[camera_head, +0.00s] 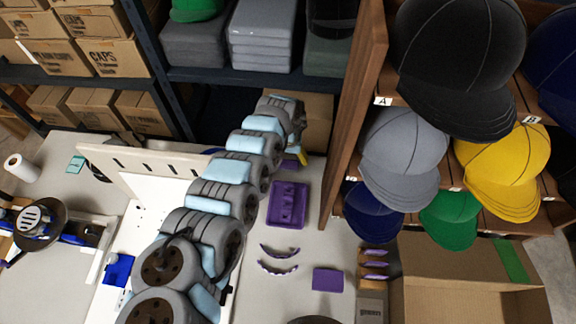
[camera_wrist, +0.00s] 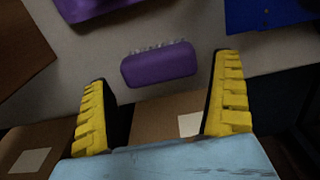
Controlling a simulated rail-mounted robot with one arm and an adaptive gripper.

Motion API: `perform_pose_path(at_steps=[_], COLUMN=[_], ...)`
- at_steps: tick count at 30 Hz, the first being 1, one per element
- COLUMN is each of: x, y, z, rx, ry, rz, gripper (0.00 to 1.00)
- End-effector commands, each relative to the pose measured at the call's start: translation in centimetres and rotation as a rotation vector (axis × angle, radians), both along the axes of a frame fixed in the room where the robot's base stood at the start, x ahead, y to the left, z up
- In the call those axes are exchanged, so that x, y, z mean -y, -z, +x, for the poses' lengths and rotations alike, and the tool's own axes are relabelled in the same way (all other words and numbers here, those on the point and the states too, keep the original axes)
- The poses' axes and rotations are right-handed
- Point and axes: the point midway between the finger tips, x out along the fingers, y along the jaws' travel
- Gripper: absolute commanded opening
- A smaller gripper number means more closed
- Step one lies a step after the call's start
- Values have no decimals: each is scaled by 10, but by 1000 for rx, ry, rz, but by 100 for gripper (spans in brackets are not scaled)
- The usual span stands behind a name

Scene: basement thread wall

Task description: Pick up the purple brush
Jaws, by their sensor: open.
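The purple brush (camera_wrist: 160,66) lies on the light table in the wrist view, bristles toward the top of the picture. My gripper (camera_wrist: 163,74) is open, with its yellow fingers spread to the left and right below the brush. The brush appears between the lines of the two fingertips, and no contact shows. In the head view my arm reaches to the back of the table, where a small dark purple piece, probably the brush (camera_head: 290,162), shows beside the gripper (camera_head: 301,155), mostly hidden by the arm.
A purple tray (camera_head: 289,205) lies in front of the brush; curved purple strips (camera_head: 278,267) and a purple block (camera_head: 328,279) lie nearer. A wooden cap rack (camera_head: 352,110) stands at right, with an open cardboard box (camera_head: 465,299) below. Cardboard boxes (camera_wrist: 160,118) show under my fingers.

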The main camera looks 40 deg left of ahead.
Motion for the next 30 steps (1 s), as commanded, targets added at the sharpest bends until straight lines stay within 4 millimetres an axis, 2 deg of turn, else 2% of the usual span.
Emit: perform_pose_path(at_steps=[3, 6, 14, 17, 18, 20, 30], x=[5, 3, 2, 2, 2, 2, 2], y=[22, 31, 33, 33, 33, 33, 31], z=[-3, -2, -3, -3, -4, -4, -3], rx=[-1, 1, -1, -1, -1, -1, -1], ry=[0, 0, 0, 0, 0, 0, 0], rz=[-4, 0, 1, 1, 0, -1, -1], gripper=[95, 95, 95, 69, 58, 43, 42])
